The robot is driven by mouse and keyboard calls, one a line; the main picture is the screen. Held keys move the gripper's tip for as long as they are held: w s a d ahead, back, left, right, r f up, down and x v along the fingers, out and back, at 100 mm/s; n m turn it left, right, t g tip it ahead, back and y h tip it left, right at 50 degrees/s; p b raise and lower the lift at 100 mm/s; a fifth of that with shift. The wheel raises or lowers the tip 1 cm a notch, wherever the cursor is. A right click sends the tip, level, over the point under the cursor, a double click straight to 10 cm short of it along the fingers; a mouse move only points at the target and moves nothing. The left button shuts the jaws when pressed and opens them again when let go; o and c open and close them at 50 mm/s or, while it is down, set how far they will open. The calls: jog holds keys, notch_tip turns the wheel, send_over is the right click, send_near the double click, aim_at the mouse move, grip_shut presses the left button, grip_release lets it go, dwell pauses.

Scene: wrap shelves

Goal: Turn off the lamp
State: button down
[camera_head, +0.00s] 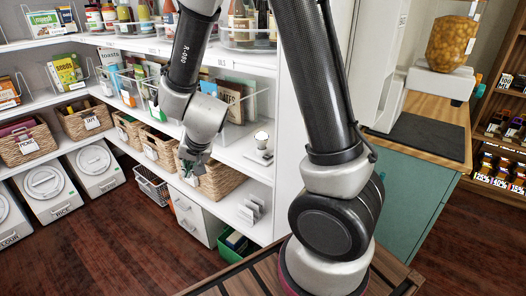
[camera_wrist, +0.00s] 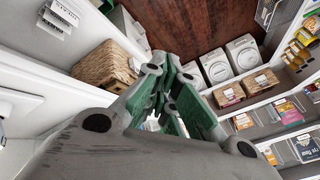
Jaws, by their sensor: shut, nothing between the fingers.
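A small white rounded object (camera_head: 262,139), which looks like a lamp, stands on the white shelf in the head view. A small pale plate lies just in front of it; I cannot make out a switch. My gripper (camera_head: 192,166) is left of the lamp and a little lower in the picture, pointing down in front of a wicker basket. In the wrist view my gripper (camera_wrist: 168,112) shows its green-padded fingers shut and empty. The lamp cannot be clearly made out in the wrist view.
The wicker basket (camera_head: 220,181) sits close behind my gripper. White card holders (camera_head: 250,212) stand on the lower shelf, and a drawer unit (camera_head: 192,217) is below. The dark wood floor (camera_head: 110,240) is open.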

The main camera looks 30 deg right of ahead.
jog(key=w+d+f+m+t+h, duration=0.1)
jog(key=w+d+f+m+h, duration=0.1)
jog(key=d+m+h, duration=0.45)
jog(key=s+d+r+m+g+h, duration=0.2)
jog(key=s+d+r+h, duration=0.4)
jog(key=d, duration=0.4)
jog(key=shift+s+d+r+g+h, duration=0.2)
jog(key=shift+r+g+h, duration=0.1)
jog(key=shift+r+h, duration=0.6)
jog(key=shift+w+f, duration=0.1)
send_over(268, 157)
jog(key=a, duration=0.1)
jog(key=f, duration=0.4)
jog(key=shift+a, duration=0.2)
jog(key=f, duration=0.2)
jog(key=shift+s+a+f, duration=0.2)
jog(key=shift+a+f, duration=0.1)
jog(key=shift+a, duration=0.1)
jog(key=shift+f, duration=0.6)
